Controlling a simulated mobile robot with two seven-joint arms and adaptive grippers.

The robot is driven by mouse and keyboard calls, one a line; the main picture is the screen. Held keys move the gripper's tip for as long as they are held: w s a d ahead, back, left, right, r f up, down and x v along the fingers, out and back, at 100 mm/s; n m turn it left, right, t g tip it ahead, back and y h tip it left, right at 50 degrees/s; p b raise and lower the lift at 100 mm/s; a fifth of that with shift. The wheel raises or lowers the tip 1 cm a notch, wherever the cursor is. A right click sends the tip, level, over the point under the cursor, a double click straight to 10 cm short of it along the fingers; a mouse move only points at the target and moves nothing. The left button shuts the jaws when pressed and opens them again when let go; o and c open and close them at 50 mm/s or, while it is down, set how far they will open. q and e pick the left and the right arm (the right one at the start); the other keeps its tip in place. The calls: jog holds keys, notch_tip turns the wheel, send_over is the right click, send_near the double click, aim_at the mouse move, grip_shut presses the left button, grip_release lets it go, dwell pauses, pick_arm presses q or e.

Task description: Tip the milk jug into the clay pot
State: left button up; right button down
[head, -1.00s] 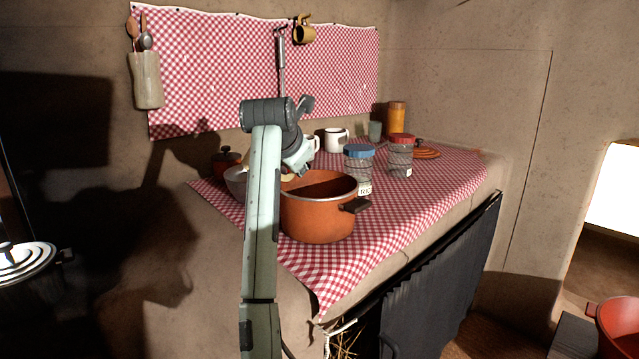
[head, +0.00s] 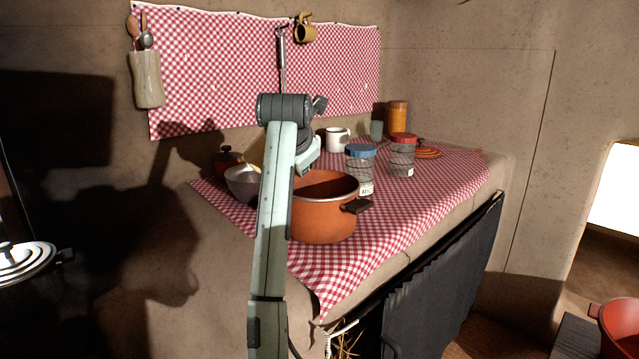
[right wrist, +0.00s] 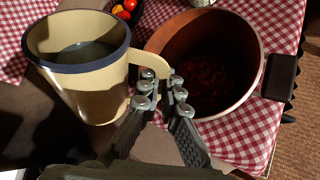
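The clay pot (head: 323,221), orange-brown with a dark side handle, stands on the checked cloth. In the right wrist view the pot (right wrist: 254,92) is open, with a dark reddish inside. The milk jug (right wrist: 92,92), cream with a dark blue rim, is to the left of the pot in that view, tilted little if at all. A greyish surface shows inside it. My right gripper (right wrist: 164,88) is shut on the jug's handle, beside the pot's rim. In the head view my right arm hides the gripper and most or all of the jug. My left gripper is not in view.
A blue-lidded jar (head: 360,172) stands just right of the pot, and a red-lidded jar (head: 402,158) is behind. A metal bowl (head: 240,183) is at the left and a white mug (head: 336,140) at the back. The cloth's front right (head: 410,215) is clear.

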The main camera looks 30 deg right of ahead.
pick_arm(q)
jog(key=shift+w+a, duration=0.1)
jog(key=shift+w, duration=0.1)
pick_arm(e)
jog(key=shift+r+y, duration=0.1)
jog(key=shift+y, duration=0.2)
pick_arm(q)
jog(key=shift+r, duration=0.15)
pick_arm(e)
jog(key=shift+m, duration=0.3)
jog(key=shift+a+f, duration=0.1)
jog(key=shift+f, duration=0.1)
pick_arm(q)
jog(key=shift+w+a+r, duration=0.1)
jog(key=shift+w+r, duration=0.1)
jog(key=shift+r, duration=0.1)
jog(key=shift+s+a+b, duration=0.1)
jog(key=shift+b, duration=0.2)
pick_arm(e)
jog(key=shift+f+y, duration=0.1)
jog(key=shift+y, duration=0.2)
